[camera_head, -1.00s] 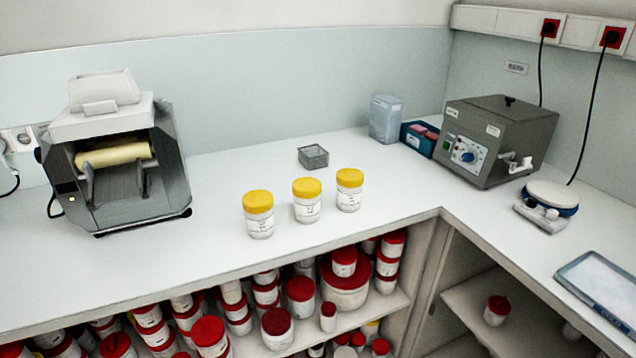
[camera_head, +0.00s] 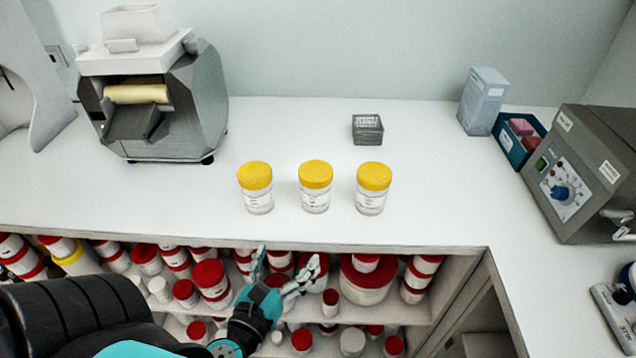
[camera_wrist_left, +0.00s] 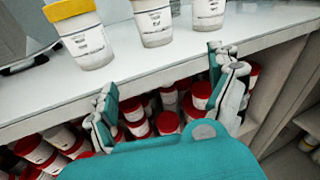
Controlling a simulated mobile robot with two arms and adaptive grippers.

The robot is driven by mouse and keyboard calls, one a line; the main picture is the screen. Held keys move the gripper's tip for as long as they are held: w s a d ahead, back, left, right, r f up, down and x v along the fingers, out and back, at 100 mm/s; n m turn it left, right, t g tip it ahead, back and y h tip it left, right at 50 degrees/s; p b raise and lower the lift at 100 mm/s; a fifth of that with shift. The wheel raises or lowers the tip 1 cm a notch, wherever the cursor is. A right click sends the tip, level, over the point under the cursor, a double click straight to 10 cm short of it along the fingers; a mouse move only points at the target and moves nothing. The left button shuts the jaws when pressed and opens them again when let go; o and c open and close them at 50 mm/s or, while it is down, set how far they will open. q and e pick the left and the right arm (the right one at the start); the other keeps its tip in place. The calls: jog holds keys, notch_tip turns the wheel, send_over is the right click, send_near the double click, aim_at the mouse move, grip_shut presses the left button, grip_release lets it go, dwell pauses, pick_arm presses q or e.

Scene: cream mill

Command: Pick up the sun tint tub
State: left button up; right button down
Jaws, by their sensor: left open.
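Three white tubs with yellow lids stand upright in a row on the white counter: a left tub (camera_head: 256,188), a middle tub (camera_head: 315,187) and a right tub (camera_head: 373,188). Their labels are too small to read, so I cannot tell which is the sun tint tub. My left gripper (camera_head: 287,262) is open and empty, in front of the counter edge and short of the tubs. In the left wrist view its fingers (camera_wrist_left: 164,75) are spread, with the left tub (camera_wrist_left: 82,38), middle tub (camera_wrist_left: 153,24) and right tub (camera_wrist_left: 208,12) beyond them. My right gripper is out of view.
The counter's front edge (camera_head: 400,243) lies between my gripper and the tubs. Shelves below hold many red-lidded tubs. A small grey box (camera_head: 367,129) stands behind the right tub. A roller machine (camera_head: 160,95) is left, a grey device (camera_head: 585,175) right. Counter around the tubs is clear.

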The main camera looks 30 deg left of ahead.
pick_arm(q)
jog(key=m+t+p, duration=0.1)
send_near(310, 196)
jog(key=p+x, duration=0.1)
jog(key=x, duration=0.2)
jog(key=p+x, duration=0.2)
jog(key=x, duration=0.1)
jog(key=shift+w+r, duration=0.2)
jog(key=shift+w, duration=0.2)
jog(key=shift+w+f+p, duration=0.1)
jog(key=shift+w+p, duration=0.2)
jog(key=shift+w, duration=0.25)
jog(key=p+x, duration=0.1)
jog(key=x, duration=0.3)
jog(key=shift+w+a, duration=0.1)
jog(key=shift+a, duration=0.15)
jog(key=shift+w+a+f, duration=0.1)
jog(key=shift+w+f, duration=0.05)
jog(key=shift+w, duration=0.35)
jog(key=shift+s, duration=0.1)
jog(key=c, duration=1.4)
jog(key=shift+c, duration=0.3)
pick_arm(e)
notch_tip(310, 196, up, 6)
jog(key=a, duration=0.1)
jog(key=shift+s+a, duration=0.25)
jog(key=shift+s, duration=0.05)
